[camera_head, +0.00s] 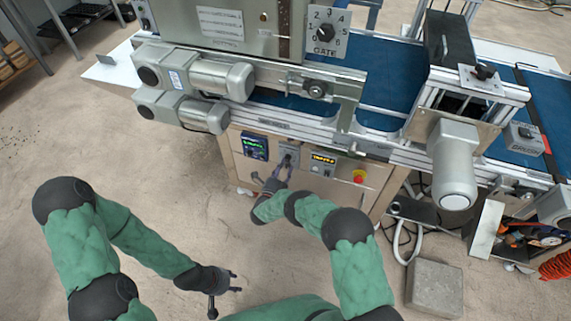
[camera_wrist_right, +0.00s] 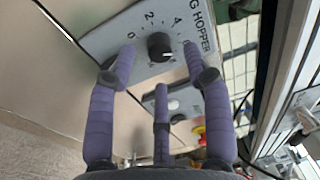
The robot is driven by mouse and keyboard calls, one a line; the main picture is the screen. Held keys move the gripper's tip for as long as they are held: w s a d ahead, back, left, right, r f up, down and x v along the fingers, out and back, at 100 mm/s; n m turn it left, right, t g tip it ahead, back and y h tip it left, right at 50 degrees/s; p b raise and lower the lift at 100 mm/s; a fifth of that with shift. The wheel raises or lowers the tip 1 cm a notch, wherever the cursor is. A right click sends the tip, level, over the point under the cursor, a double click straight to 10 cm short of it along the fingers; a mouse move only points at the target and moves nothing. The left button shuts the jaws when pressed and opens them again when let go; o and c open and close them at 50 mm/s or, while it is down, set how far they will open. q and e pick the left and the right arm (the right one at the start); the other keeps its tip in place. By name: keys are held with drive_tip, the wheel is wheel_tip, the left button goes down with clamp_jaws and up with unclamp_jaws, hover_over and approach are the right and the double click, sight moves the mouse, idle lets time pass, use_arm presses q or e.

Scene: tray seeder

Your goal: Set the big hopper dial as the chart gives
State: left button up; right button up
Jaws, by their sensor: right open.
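The big hopper dial (camera_wrist_right: 159,46) is a black round knob on a grey plate (camera_wrist_right: 105,40) in the right wrist view. The plate reads "G HOPPER", with 0, 2 and 4 visible; other marks are hidden by a finger. A light mark shows at the knob's lower right. My right gripper (camera_wrist_right: 160,65) is open, its fingertips on either side of the knob; contact cannot be told. In the head view the dial plate (camera_head: 290,154) is on the front panel, with my right gripper (camera_head: 284,168) at it. My left gripper (camera_head: 232,281) looks open and empty, low over the floor.
A gate dial (camera_head: 326,32) and a paper label (camera_head: 221,23), unreadable here, are above. Motors (camera_head: 222,77) overhang the panel. The floor at left is clear.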

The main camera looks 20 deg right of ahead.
drive_tip(key=v, duration=0.9)
drive_tip(key=shift+f, duration=0.1)
drive_tip(key=s+a+f+n+g+y+p, duration=0.2)
drive_tip(key=s+n+g+y+p, duration=0.4)
drive_tip(key=s+n+y, duration=0.7)
drive_tip(key=s+r+n+g+y, duration=0.1)
drive_tip(key=s+r+n+g, duration=0.3)
drive_tip(key=s, duration=0.6)
drive_tip(key=s+a+r+n+g+y+p, duration=0.1)
drive_tip(key=s+r+n+g, duration=0.3)
drive_tip(key=s, duration=0.6)
drive_tip(key=shift+a+r+n, duration=0.3)
drive_tip(key=shift+r+n, duration=0.1)
drive_tip(key=shift+w, duration=0.1)
